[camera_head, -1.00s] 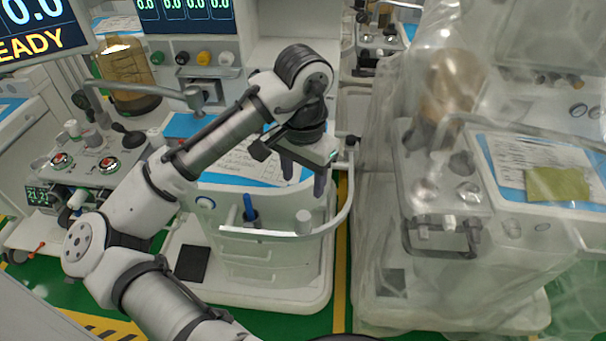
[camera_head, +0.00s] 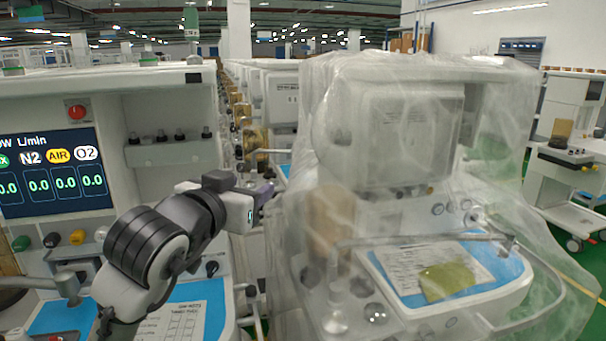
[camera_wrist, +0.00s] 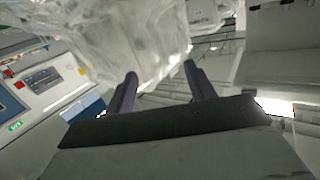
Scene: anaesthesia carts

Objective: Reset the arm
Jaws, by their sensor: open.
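My gripper (camera_head: 262,193) is raised in the head view, between the cart on the left and the plastic-covered cart on the right. It points right and away from the camera. In the wrist view its two dark fingers (camera_wrist: 160,92) stand apart with nothing between them. My arm comes up from the bottom left of the head view. The gripper looks close to the plastic cover, but I cannot tell whether they touch.
The left anaesthesia cart (camera_head: 165,112) has a screen (camera_head: 50,203) of flow readings. The plastic-covered cart (camera_head: 400,150) fills the middle right, with a paper and green cloth (camera_head: 448,282) on its top. Another cart (camera_head: 575,150) stands far right. Rows of carts recede behind.

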